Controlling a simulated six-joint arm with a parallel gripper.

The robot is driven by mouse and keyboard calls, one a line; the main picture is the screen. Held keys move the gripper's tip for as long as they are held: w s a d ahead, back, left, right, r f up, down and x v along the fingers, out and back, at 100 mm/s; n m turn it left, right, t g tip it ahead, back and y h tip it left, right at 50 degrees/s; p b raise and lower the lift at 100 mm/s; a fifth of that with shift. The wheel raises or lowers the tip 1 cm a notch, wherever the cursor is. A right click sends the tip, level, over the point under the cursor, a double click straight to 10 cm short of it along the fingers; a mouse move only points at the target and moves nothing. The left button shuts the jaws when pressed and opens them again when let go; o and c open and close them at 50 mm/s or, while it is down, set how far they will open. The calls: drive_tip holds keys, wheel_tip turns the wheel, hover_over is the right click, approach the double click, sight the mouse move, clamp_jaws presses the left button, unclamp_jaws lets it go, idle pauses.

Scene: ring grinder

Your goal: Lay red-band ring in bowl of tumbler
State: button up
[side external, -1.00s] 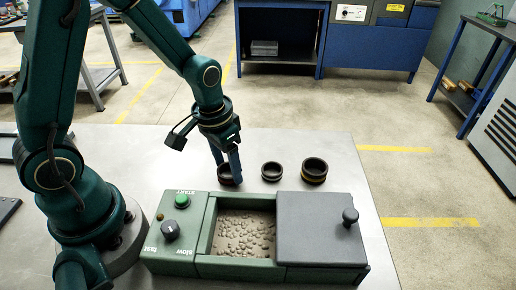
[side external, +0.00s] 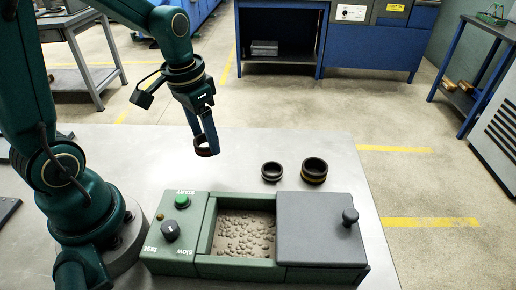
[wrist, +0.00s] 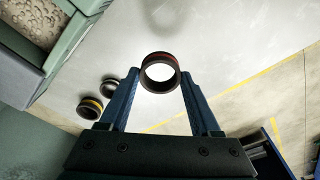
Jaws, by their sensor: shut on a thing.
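My gripper (side external: 205,143) is shut on a dark ring with a red band (side external: 206,147) and holds it above the table, behind the tumbler's control end. In the wrist view the red-band ring (wrist: 160,72) sits between the tips of my gripper (wrist: 160,80). The tumbler (side external: 205,262) is a green box with an open bowl (side external: 243,234) of grey-brown grinding media. Its dark lid (side external: 322,228) with a round knob lies over the right part, clear of the bowl.
A small dark ring (side external: 272,171) and a larger ring with a yellow band (side external: 314,171) stand on the grey table (side external: 330,145) behind the tumbler. The tumbler's left end carries a green START button (side external: 183,200) and a dark dial (side external: 170,230).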

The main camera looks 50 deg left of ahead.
drive_tip(key=s+a+r, duration=0.3)
drive_tip(key=a+r, duration=0.1)
drive_tip(key=a, duration=0.2)
drive_tip(key=d+m, duration=0.3)
drive_tip(key=d, duration=0.3)
drive_tip(key=w+d+f+m, duration=0.1)
drive_tip(key=d+m, duration=0.2)
drive_tip(key=d, duration=0.3)
drive_tip(key=d+m+h, duration=0.1)
drive_tip(key=d+m, duration=0.1)
drive_tip(key=d, duration=0.4)
drive_tip(key=shift+w+d+f+m, duration=0.2)
drive_tip(key=shift+d+f+m, duration=0.1)
drive_tip(key=shift+f+m, duration=0.1)
drive_tip(key=s+d+m, duration=0.2)
drive_tip(key=d, duration=0.1)
drive_tip(key=s+d+m, duration=0.1)
drive_tip(key=d, duration=0.1)
drive_tip(key=shift+s+d+f+g, duration=0.2)
drive_tip(key=shift+s+f+g, duration=0.1)
drive_tip(key=shift+s, duration=0.05)
drive_tip(key=shift+f, duration=2.45)
drive_tip(key=o, duration=1.5)
drive_tip(key=shift+o, duration=0.2)
